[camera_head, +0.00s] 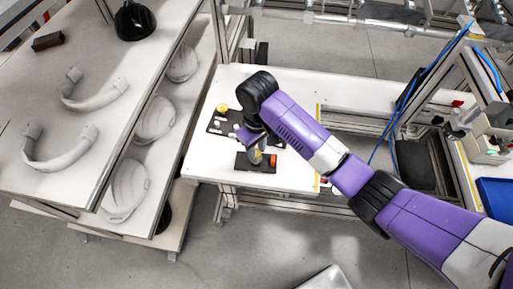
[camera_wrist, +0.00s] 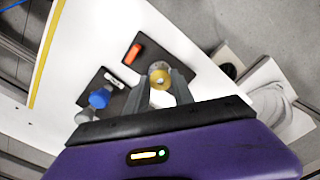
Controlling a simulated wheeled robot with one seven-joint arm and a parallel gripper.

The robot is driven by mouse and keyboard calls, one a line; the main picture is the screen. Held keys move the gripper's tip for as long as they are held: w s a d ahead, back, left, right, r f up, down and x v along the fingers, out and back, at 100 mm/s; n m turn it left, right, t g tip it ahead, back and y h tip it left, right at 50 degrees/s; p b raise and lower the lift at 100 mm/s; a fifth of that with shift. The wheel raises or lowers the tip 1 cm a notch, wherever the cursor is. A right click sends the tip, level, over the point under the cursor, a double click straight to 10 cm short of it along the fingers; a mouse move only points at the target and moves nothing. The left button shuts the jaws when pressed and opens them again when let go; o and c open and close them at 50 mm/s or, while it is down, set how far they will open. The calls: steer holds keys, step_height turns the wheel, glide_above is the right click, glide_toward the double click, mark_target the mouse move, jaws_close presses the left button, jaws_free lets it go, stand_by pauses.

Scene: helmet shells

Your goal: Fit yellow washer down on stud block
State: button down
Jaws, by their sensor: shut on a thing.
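The yellow washer (camera_wrist: 160,76) is a small ring between my gripper's fingertips (camera_wrist: 161,84) in the wrist view. My gripper is shut on it. The dark stud block (camera_wrist: 148,48) lies behind the washer, with an orange-red piece (camera_wrist: 132,54) near one end. In the head view my gripper (camera_head: 257,155) points down over the stud block (camera_head: 243,164), the orange-red piece (camera_head: 272,160) just to its right. A bit of yellow shows at the fingertips. The stud is hidden, and I cannot tell whether the washer touches it.
A dark tray (camera_head: 216,126) with a yellow round part (camera_head: 222,107) and small pale parts lies behind the block. A blue part (camera_wrist: 98,98) shows beside the block in the wrist view. The white table (camera_head: 300,178) is clear to the right. Shelves with helmet shells (camera_head: 155,120) stand left.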

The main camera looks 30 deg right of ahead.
steer(key=shift+f+b, duration=0.4)
steer(key=shift+f, duration=0.8)
steer(key=c, duration=1)
jaws_free()
steer(key=shift+r+b, duration=0.45)
steer(key=shift+r, duration=3.4)
steer(key=shift+w, duration=0.1)
